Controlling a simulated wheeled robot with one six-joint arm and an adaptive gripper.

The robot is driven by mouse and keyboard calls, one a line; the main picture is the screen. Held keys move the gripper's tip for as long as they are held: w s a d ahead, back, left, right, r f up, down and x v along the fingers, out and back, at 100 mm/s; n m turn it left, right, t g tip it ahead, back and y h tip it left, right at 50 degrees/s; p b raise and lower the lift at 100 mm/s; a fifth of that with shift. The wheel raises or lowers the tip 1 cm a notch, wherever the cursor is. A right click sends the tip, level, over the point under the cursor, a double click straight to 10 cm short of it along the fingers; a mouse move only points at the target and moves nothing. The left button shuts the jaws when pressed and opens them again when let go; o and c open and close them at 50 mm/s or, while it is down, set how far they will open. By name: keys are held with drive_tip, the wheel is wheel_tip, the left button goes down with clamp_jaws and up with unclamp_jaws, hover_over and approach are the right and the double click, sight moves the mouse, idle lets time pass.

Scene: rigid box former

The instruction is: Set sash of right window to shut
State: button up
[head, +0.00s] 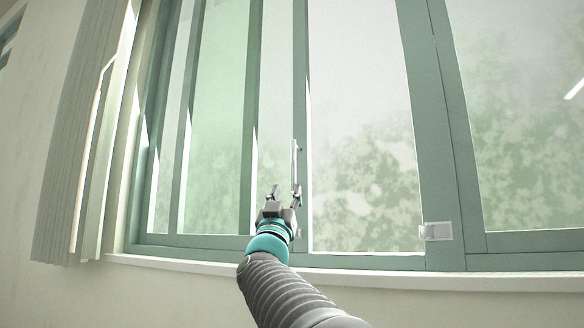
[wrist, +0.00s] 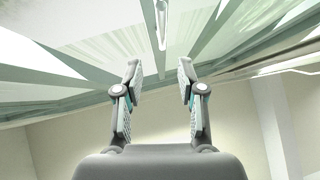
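A large window with green frames fills the head view. A sash with a green upright stile (head: 301,95) carries a slim vertical metal bar handle (head: 294,160). My gripper (head: 284,190) is open, its fingers pointing up at the handle's lower end. In the wrist view, the handle (wrist: 161,22) lies beyond the two spread fingers of my gripper (wrist: 160,72), about midway between them, and nothing is held. In the head view the right finger overlaps the handle's lower end; contact cannot be told. Overlapping greenish panes (head: 215,120) lie left of the stile, a brighter pane area (head: 360,130) right of it.
A small metal latch (head: 436,231) sits on the thick green post (head: 433,120) at the right. Another pane (head: 520,110) lies beyond that post. A pale sill (head: 400,281) runs below the window. A gathered curtain or blind (head: 85,130) hangs at the left.

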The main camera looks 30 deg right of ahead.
sight(294, 167)
drive_tip(key=p+x, duration=0.4)
drive_tip(key=x, duration=0.8)
drive_tip(key=shift+w+d+r, duration=0.15)
drive_tip(key=shift+w+r, duration=0.05)
drive_tip(key=shift+r, duration=0.05)
